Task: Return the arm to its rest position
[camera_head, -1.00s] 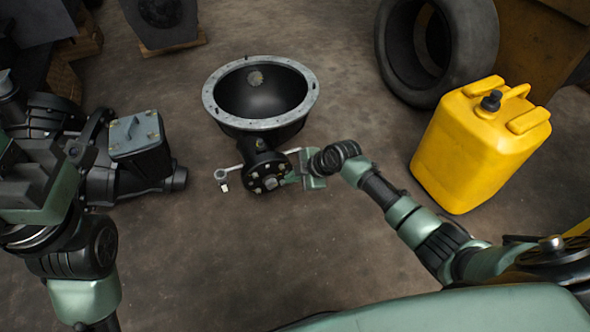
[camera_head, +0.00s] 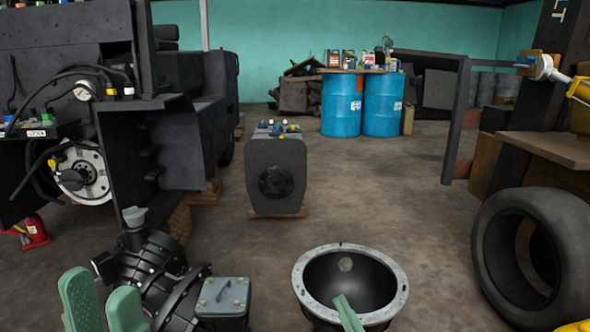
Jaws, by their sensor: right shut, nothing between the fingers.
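My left gripper (camera_head: 102,288) shows at the bottom left of the head view as two green fingers held apart, with nothing between them. My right gripper (camera_head: 345,311) shows at the bottom edge as a narrow pair of green fingers, shut and empty. It appears in front of the black bowl-shaped housing with a grey flanged rim (camera_head: 303,285). Whether it touches the housing cannot be told. Both arms are below the picture, apart from these fingers.
A black mechanical unit (camera_head: 150,268) with a grey-lidded box (camera_head: 222,298) lies between my grippers. A large tyre (camera_head: 572,240) stands at right. Behind are a dark block (camera_head: 276,178), blue drums (camera_head: 341,105) and the stripped forklift (camera_head: 150,140). Open floor lies at centre right.

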